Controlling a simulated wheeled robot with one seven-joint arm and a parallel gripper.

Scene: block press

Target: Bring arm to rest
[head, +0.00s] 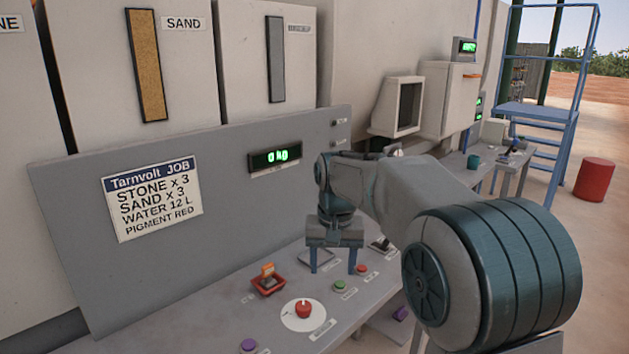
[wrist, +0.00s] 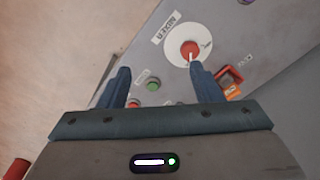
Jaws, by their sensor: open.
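My arm reaches in from the right in the head view, its elbow large in the foreground. My gripper (head: 335,262) points down above the grey control desk (head: 215,318), its two fingers apart with nothing between them. In the wrist view my gripper (wrist: 160,85) also shows open and empty. A red knob (head: 303,308) on a white disc lies in front of it; it also shows in the wrist view (wrist: 189,50) beside the label "MIXER". Green (head: 340,286) and red (head: 361,269) buttons lie below and near the fingers. Contact with the desk is not visible.
A red-framed switch (head: 267,282) and a purple button (head: 248,345) are on the desk. A back panel carries a job sheet (head: 152,198) and a green display (head: 275,157). A grey box with an opening (head: 408,105), blue stairs (head: 540,130) and a red drum (head: 594,180) stand right.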

